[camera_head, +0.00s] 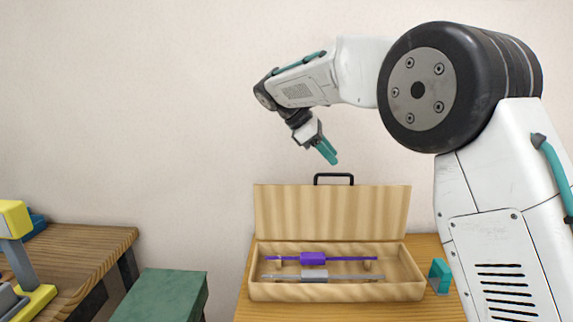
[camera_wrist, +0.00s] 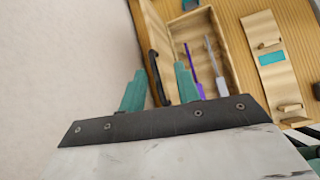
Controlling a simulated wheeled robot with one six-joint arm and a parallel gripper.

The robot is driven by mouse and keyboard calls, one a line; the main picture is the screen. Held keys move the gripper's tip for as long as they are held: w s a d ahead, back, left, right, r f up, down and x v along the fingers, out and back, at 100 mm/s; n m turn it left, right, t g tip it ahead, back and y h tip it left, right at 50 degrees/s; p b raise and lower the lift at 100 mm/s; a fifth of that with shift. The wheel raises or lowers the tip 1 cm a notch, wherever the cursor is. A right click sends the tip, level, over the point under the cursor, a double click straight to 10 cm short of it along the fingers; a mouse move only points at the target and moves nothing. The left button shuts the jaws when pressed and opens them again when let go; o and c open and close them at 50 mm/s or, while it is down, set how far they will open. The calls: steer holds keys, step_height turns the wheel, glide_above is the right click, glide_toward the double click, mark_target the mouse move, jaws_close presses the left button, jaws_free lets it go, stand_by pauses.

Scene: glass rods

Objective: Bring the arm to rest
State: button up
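My gripper (camera_head: 330,154) hangs in the air above and behind the open wooden case (camera_head: 340,291), pointing down and to the right. In the wrist view its two teal fingers stand apart with nothing held between them, so my gripper (camera_wrist: 159,68) is open and empty. The case lid stands up at the back with a black handle on top. Inside the case lie a purple rod (camera_head: 313,258) and, in front of it, a pale grey rod (camera_head: 314,275), side by side. Both rods also show in the wrist view, partly cut off by a finger and the gripper body.
The case stands on a wooden table (camera_head: 452,303). A teal piece (camera_head: 440,272) is right of the case. A wooden stand with a teal patch (camera_wrist: 271,58) shows in the wrist view. A green box (camera_head: 165,293) and another wooden table (camera_head: 90,240) are at left. Air around my gripper is clear.

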steer(key=s+d+r+m+y, duration=0.15)
steer(key=s+d+m, duration=0.35)
steer(key=s, duration=0.6)
steer(key=s+d+r+m+y, duration=0.1)
steer(key=s+d+m+y, duration=0.15)
steer(key=s+d, duration=0.65)
steer(key=s+f+m+y, duration=0.1)
steer(key=s+f, duration=0.3)
steer(key=s, duration=0.4)
steer(key=s+a+f+m+y, duration=0.1)
steer(key=s+f+m, duration=0.3)
steer(key=s, duration=0.3)
steer(key=s+a+f+m+t+y, duration=0.1)
steer(key=s+f+m+y, duration=0.1)
steer(key=s, duration=0.6)
step_height(320, 180, down, 2)
steer(key=shift+s+f+m, duration=0.1)
steer(key=shift+s+m, duration=0.25)
steer(key=shift+m, duration=0.1)
